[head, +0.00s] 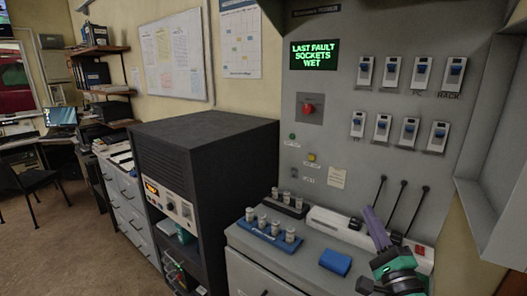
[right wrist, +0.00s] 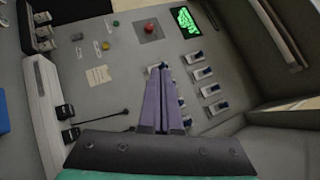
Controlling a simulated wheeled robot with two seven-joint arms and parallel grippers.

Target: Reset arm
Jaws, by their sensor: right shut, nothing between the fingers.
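My right gripper (head: 372,222) is at the lower right of the head view, in front of the grey panel (head: 330,150) and above the cabinet top. Its purple fingers are closed together with nothing between them. In the right wrist view the shut fingers (right wrist: 163,75) point at the panel, near the rows of blue-and-white switches (right wrist: 203,73). My left gripper is not in view.
A green screen (head: 314,55) reads "LAST FAULT SOCKETS WET". A red knob (head: 308,109) sits below it. A white power strip (head: 345,231), a blue tray with several cylinders (head: 270,236) and a blue block (head: 335,262) lie on the cabinet. A black rack (head: 205,145) stands left.

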